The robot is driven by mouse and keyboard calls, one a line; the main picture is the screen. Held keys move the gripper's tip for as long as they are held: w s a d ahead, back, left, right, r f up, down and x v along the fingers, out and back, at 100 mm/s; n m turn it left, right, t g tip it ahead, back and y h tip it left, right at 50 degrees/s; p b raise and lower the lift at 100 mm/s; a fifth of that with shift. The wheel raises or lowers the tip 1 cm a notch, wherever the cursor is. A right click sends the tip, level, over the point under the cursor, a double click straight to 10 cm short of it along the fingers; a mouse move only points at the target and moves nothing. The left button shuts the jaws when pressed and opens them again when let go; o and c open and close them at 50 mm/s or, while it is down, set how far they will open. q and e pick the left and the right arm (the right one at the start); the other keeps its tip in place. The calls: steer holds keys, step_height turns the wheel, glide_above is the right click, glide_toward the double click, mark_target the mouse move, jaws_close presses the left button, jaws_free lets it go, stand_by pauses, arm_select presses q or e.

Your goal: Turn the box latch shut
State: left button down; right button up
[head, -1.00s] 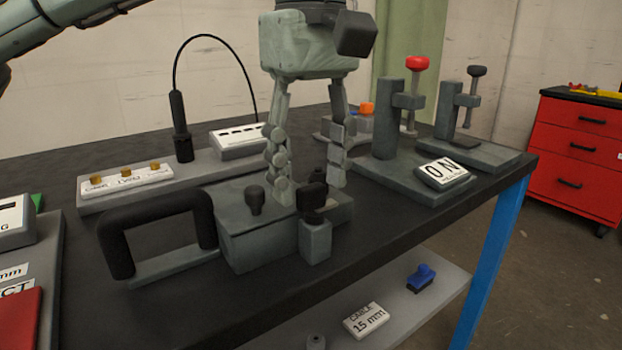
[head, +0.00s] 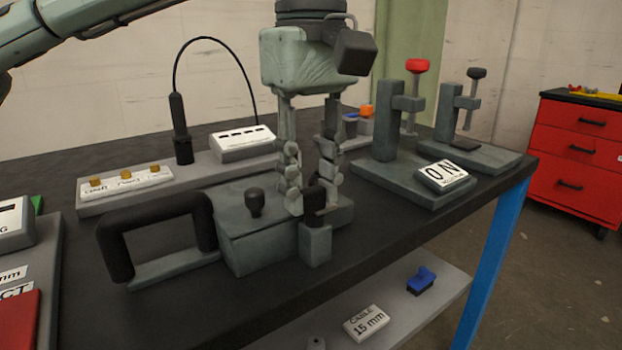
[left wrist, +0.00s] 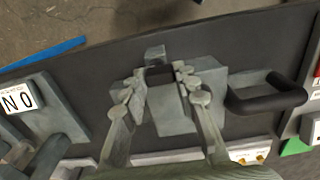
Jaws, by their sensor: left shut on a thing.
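The grey box (head: 258,245) stands near the front edge of the bench, with a small black knob (head: 254,201) on its lid. The latch has a black handle (head: 315,199) above a grey block (head: 315,244) at the box's front right corner. My left gripper (head: 313,203) points down with its fingers on either side of the handle, shut on it. In the left wrist view the black handle (left wrist: 159,75) lies between the fingertips (left wrist: 160,77). The fingers hide part of the handle. My right gripper is not in view.
A black carrying handle (head: 157,227) stands left of the box. Behind is a panel with brass knobs (head: 125,177) and a black cable. To the right are an ON sign (head: 442,175) and red and black toggle clamps (head: 410,105). Bare bench top lies right of the latch.

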arm_select(q)
steer(key=shift+n, duration=0.3)
steer(key=n, duration=0.2)
steer(key=shift+n, duration=0.4)
steer(key=n, duration=0.2)
steer(key=shift+d+n, duration=0.1)
steer(key=shift+n, duration=0.3)
steer(key=n, duration=0.2)
steer(key=shift+s+n+b, duration=0.1)
steer(key=shift+n+b, duration=0.2)
steer(key=shift+b, duration=0.05)
steer(key=n, duration=0.4)
steer(key=shift+d+n, duration=0.15)
steer(key=shift+n, duration=0.15)
steer(key=shift+n+b, duration=0.3)
steer(key=shift+n, duration=1.4)
steer(key=shift+d+n, duration=0.1)
steer(key=shift+n, duration=0.5)
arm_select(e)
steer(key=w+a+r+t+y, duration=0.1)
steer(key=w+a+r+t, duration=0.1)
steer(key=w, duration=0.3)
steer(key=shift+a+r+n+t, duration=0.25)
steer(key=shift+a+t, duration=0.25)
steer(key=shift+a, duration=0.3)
